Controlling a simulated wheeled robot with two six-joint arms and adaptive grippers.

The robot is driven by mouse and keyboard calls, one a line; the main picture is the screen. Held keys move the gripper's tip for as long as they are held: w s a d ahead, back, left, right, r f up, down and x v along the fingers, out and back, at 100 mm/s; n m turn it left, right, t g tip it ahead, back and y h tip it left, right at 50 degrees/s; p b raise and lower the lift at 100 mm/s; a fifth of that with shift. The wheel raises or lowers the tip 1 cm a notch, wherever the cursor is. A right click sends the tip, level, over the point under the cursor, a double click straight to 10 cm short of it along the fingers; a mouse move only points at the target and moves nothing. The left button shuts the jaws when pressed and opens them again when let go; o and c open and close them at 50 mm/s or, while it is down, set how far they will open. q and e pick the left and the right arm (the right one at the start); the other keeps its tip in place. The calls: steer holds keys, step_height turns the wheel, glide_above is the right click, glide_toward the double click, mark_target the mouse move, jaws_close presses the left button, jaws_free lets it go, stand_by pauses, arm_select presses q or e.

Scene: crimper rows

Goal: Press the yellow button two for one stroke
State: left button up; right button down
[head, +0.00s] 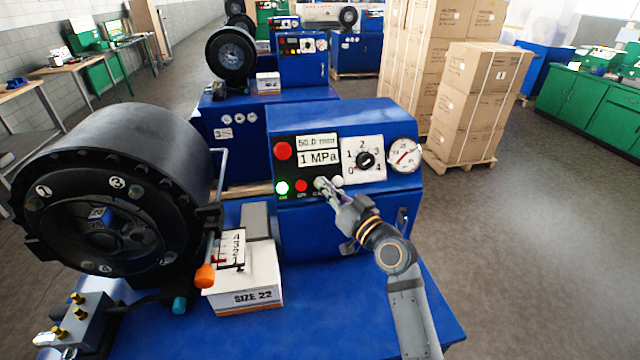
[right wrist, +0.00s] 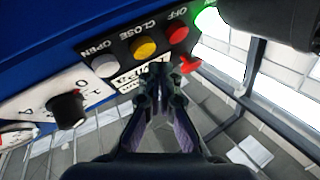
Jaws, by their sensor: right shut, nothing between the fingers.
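The yellow button (right wrist: 144,47), in the row on the black panel of the blue crimper, shows in the right wrist view by the word CLOSE. In the head view my right gripper (head: 322,186) covers its place. My right gripper is shut and empty. Its fingertips (right wrist: 158,80) are just past the yellow button in the right wrist view, over a white label; I cannot tell whether they touch the panel. A white button (right wrist: 105,66) and a red button (right wrist: 178,34) flank the yellow one. A lit green button (head: 282,188) ends the row. My left gripper is out of view.
A black crimping head (head: 120,190) stands left of the panel. A white SIZE 22 box (head: 246,290) sits on the blue table (head: 330,320) before the panel. A selector knob (head: 365,159) and gauge (head: 404,155) are right of the displays. Stacked cartons (head: 480,100) stand behind.

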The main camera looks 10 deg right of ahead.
steer(key=shift+f, duration=0.1)
stand_by(0.7)
steer(key=shift+w+f+b, duration=0.15)
steer(key=shift+w+b, duration=0.25)
steer(key=shift+w+f+b, duration=0.25)
steer(key=shift+w+b, duration=0.1)
steer(key=shift+b, duration=0.1)
stand_by(0.6)
steer(key=shift+s+r, duration=0.1)
steer(key=shift+s+r+p, duration=0.4)
steer(key=shift+s+p, duration=0.05)
steer(key=shift+s, duration=0.2)
steer(key=s+r+p, duration=0.1)
steer(key=s, duration=0.1)
steer(key=s+r+p, duration=0.1)
steer(key=s, duration=0.1)
steer(key=shift+r, duration=0.4)
